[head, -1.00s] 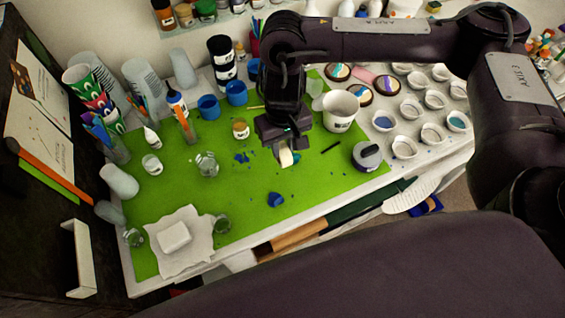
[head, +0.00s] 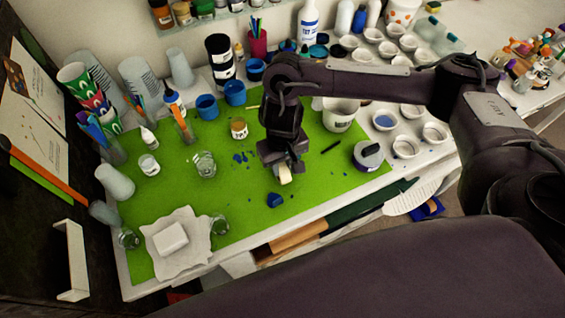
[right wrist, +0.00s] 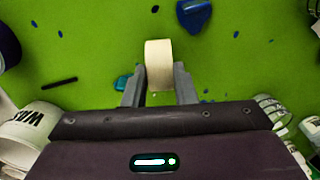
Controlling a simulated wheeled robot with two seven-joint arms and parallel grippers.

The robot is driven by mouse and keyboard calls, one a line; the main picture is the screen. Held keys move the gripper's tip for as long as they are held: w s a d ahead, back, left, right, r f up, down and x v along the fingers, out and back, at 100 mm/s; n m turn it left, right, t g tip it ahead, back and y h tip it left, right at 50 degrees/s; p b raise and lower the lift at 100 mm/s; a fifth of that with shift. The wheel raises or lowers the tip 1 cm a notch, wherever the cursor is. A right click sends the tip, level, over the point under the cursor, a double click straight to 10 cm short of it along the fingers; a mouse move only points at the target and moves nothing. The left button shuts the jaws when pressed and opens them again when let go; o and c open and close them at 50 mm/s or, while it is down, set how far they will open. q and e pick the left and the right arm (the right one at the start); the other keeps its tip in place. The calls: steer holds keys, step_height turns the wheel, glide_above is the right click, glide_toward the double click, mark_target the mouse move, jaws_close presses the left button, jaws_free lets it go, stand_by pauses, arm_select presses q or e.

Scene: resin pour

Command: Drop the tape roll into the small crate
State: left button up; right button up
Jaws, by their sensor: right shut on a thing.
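The cream tape roll (head: 285,178) is held in my right gripper (head: 284,169) above the green mat, right of the middle of the mat. In the right wrist view the tape roll (right wrist: 158,62) sits between the two grey fingers (right wrist: 158,84), and they are shut on it. The mat shows beyond and around the roll. I cannot make out a small crate in either view. My left gripper is not in view.
Blue lumps (head: 274,200) lie on the green mat (head: 180,212) near the gripper. Glass jars (head: 204,164) and blue cups (head: 207,107) stand left. The mat's front middle is mostly clear.

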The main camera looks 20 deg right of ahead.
steer(key=o, duration=1)
steer(key=shift+f, duration=0.1)
